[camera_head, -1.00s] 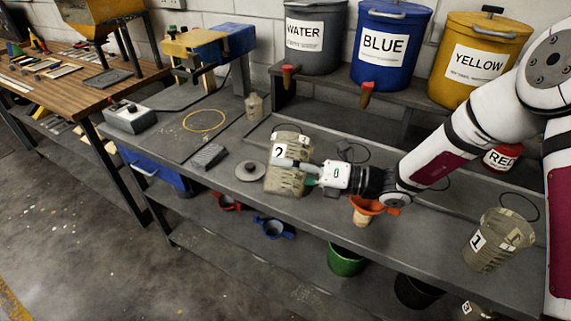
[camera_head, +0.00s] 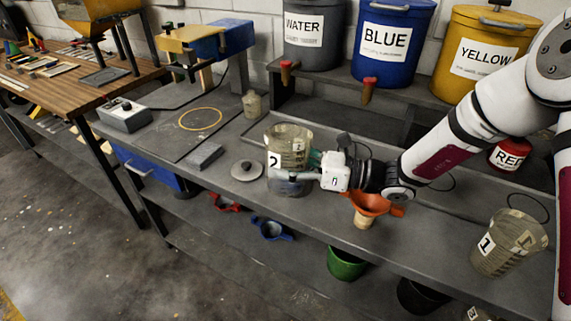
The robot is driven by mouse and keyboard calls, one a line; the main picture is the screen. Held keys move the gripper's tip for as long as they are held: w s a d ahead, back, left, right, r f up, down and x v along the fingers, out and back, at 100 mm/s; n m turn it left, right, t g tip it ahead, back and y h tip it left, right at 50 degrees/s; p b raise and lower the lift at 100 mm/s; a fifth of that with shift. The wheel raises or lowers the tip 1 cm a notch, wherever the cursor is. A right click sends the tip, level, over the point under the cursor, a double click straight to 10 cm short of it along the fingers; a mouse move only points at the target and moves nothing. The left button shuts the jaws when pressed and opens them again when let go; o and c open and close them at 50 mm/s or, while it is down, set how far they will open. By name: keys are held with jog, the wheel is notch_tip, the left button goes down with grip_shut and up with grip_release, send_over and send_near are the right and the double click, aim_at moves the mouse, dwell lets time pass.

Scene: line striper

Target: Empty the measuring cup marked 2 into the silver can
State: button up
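The measuring cup marked 2 (camera_head: 290,142) is a translucent, yellowish cup left of centre, with its label low on its left side. My gripper (camera_head: 309,167) reaches it from the right. One finger passes in front of its lower part and a teal pad touches its right side, so it looks shut on the cup. A greyish round vessel (camera_head: 289,187) shows just below the cup, partly hidden by the finger. It may be the silver can, but I cannot be sure. What is inside it is hidden.
A round grey lid (camera_head: 247,171) lies left of the cup. An orange funnel (camera_head: 368,203) is below my wrist. The measuring cup marked 1 (camera_head: 508,243) stands at the right. Water (camera_head: 315,40), blue (camera_head: 391,45) and yellow (camera_head: 484,57) buckets line the back shelf.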

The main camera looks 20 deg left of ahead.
aim_at(289, 168)
dwell(0.3)
jog(key=s+r+n+p, duration=0.1)
jog(key=s+n+p, duration=0.1)
jog(key=s+p, duration=0.1)
jog(key=shift+a+r, duration=0.1)
jog(key=shift+r, duration=0.25)
jog(key=shift+s+r+n+p, duration=0.15)
jog(key=shift+s+n+p, duration=0.35)
